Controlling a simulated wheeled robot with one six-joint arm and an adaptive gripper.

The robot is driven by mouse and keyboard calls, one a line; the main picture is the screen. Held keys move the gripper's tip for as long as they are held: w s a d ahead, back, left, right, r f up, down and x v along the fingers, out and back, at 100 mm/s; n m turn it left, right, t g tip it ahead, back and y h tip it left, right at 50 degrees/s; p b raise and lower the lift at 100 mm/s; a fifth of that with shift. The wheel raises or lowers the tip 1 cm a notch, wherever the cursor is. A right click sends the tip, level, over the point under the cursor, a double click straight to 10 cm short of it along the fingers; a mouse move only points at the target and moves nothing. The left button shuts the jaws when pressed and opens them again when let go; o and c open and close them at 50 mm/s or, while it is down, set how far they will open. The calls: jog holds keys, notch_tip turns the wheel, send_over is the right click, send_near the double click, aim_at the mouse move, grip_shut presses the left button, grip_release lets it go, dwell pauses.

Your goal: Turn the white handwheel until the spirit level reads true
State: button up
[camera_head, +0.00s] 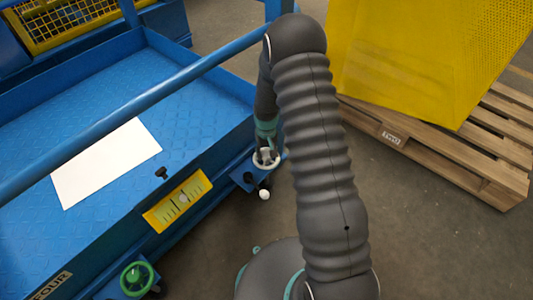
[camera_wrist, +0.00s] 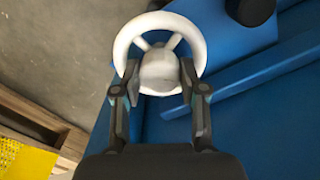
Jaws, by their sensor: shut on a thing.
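The white handwheel (camera_head: 264,164) is on a blue bracket at the right corner of the blue platform. In the wrist view the white handwheel (camera_wrist: 124,44) shows its rim, spokes and round hub. My gripper (camera_wrist: 159,74) is shut on the handwheel, with one finger on each side of the hub. In the head view my gripper (camera_head: 267,152) comes down on the wheel from above and partly hides it. The spirit level (camera_head: 160,216) is a yellow plate with a pale marked scale on the platform's near side. A round pale marker sits near the scale's middle; its exact reading is too small to tell.
A green handwheel (camera_head: 126,270) is at the platform's near corner. A white sheet (camera_head: 105,163) lies on the platform (camera_head: 195,95). A blue rail (camera_head: 150,97) crosses above. A pallet (camera_head: 440,150) bears a yellow bin (camera_head: 410,60) at right.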

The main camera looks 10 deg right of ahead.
aim_at(266, 153)
jog(key=shift+m, duration=0.3)
dwell(0.4)
jog(key=o, duration=1.1)
jog(key=shift+o, duration=0.2)
notch_tip(266, 153, up, 12)
